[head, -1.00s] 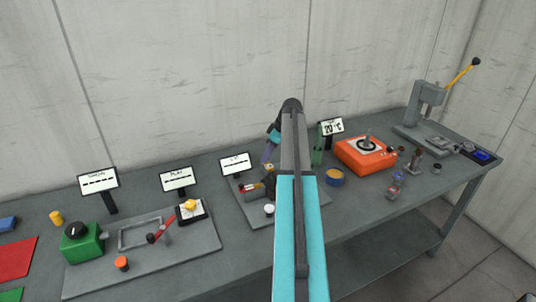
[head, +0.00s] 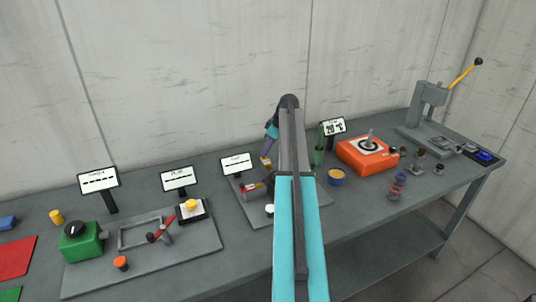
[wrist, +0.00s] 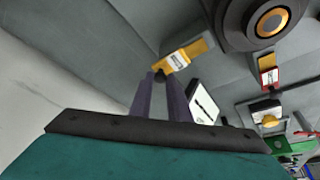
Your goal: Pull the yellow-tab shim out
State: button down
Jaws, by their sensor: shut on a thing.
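The yellow-tab shim (wrist: 190,53), with a white label on its tab, is at the tips of my gripper (wrist: 160,76) in the wrist view. The purple fingers are shut on its tab end. The shim appears clear of the dark round jack (wrist: 232,28), which has an orange ring on top. In the head view my gripper (head: 267,150) points down behind my arm, with the yellow tab (head: 266,163) just below it. A red-tab shim (wrist: 269,72) with a white label sits at the jack's side. My arm hides most of the jack in the head view.
A small display (head: 236,164) stands left of the gripper, close to the fingers in the wrist view (wrist: 203,103). A green tube (head: 318,154), a blue-and-orange round pot (head: 336,177) and an orange device (head: 367,155) stand right. The concrete wall is behind.

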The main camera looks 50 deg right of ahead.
jog(key=shift+w+d+r, duration=0.1)
jog(key=shift+w, duration=0.1)
jog(key=c, duration=1.7)
grip_release()
jog(key=shift+o, duration=0.2)
jog(key=shift+s, duration=0.1)
jog(key=shift+b+v, duration=0.4)
jog(key=shift+v, duration=0.5)
jog(key=b+v, duration=0.3)
jog(key=v, duration=0.8)
jog(key=shift+s+r, duration=0.2)
jog(key=shift+r, duration=0.15)
jog(key=shift+r, duration=0.15)
